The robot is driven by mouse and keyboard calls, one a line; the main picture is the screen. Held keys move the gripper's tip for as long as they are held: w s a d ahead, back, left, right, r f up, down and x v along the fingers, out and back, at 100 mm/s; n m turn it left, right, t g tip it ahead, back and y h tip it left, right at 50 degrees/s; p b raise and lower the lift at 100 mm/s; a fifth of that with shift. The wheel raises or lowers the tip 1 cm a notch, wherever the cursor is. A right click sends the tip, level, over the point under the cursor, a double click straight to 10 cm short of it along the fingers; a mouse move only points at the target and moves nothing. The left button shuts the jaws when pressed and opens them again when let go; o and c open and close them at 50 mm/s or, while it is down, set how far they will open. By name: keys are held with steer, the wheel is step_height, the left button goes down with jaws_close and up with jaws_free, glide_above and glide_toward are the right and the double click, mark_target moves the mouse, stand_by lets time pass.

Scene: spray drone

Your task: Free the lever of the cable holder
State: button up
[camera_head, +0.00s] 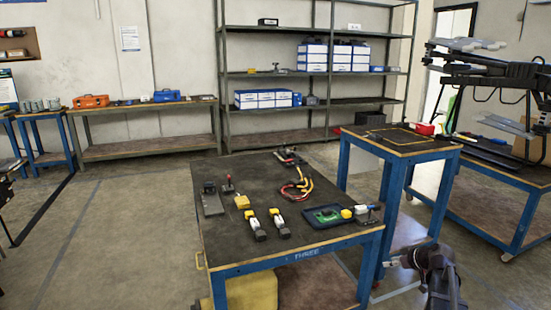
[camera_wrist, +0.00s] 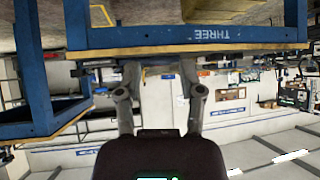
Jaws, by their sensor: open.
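The work table (camera_head: 228,238) marked THREE stands in the middle of the head view. Small devices with levers lie on it. I cannot tell which is the cable holder. A bundle of red and yellow cables (camera_head: 300,187) lies right of centre. My gripper (camera_wrist: 160,92) is open and empty in the wrist view, facing the table's front edge. My arm shows right of the table in the head view, apart from the devices.
A dark block device (camera_head: 210,198), yellow-and-black connectors (camera_head: 255,229) and a green board on a dark tray (camera_head: 323,214) lie on the table. A second blue table (camera_head: 403,148) stands close at the right. A drone (camera_head: 490,75) is at far right. Open floor lies left.

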steer(key=s+a+f+m+g+h, duration=0.3)
steer(key=s+a+g, duration=0.1)
steer(key=s+a, duration=0.7)
steer(key=s+a+f+m+g+h, duration=0.2)
steer(key=s+a+f+m+g, duration=0.15)
steer(key=s+a, duration=0.7)
step_height(320, 180, up, 28)
steer(key=p, duration=2.8)
steer(key=shift+a+g, duration=0.45)
